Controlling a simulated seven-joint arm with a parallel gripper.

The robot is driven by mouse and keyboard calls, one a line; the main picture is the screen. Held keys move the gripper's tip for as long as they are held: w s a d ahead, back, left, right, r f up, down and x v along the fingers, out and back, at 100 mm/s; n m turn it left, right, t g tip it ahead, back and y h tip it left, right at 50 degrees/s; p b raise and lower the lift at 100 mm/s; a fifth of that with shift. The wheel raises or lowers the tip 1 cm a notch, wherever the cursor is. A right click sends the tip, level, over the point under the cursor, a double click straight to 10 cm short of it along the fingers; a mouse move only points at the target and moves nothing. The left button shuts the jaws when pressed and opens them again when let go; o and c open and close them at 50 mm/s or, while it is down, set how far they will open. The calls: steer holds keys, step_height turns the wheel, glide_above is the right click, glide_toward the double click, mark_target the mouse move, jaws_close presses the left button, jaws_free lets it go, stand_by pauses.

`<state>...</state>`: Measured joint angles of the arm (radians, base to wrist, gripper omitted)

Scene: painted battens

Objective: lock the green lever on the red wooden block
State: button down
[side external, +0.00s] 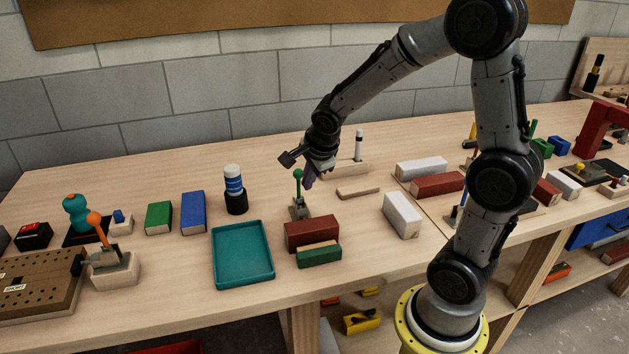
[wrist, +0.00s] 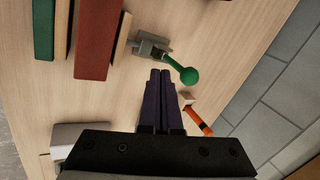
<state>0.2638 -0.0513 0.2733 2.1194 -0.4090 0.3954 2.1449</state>
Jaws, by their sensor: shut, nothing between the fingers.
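The green lever (side external: 298,178) has a round green knob and stands roughly upright from a grey metal bracket (side external: 299,208) behind the red wooden block (side external: 312,234). In the wrist view the green knob (wrist: 188,76) is just right of my fingertips, and the bracket (wrist: 150,47) is beside a pale wood strip along the red block (wrist: 98,40). My gripper (side external: 309,183) is shut and empty, with its dark fingers pointing down close to the right of the lever. I cannot tell whether the fingers touch the knob.
A green block (side external: 319,255) lies in front of the red one. A teal tray (side external: 243,281) is to the left and a white block (side external: 402,214) to the right. A thin wood strip (side external: 358,192) lies behind. An orange handle (wrist: 200,122) is near my fingers in the wrist view.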

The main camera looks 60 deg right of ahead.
mark_target(301, 171)
steer(key=shift+w+d+r, duration=0.15)
steer(key=shift+w+d, duration=0.25)
steer(key=shift+w, duration=0.25)
steer(key=shift+w+d+r, duration=0.1)
steer(key=shift+d, duration=0.05)
steer(key=shift+w+d+r+g+y, duration=0.25)
steer(key=shift+w+d+g+y, duration=0.6)
steer(key=shift+w+g+y, duration=0.05)
steer(key=w+d+f+g+y, duration=0.2)
steer(key=w+d+g+y, duration=0.1)
steer(key=w+d, duration=0.2)
steer(key=shift+w+d+f, duration=0.2)
steer(key=shift+d+f, duration=0.05)
steer(key=shift+d, duration=0.05)
steer(key=shift+f, duration=0.1)
stand_by(0.5)
steer(key=shift+s, duration=0.1)
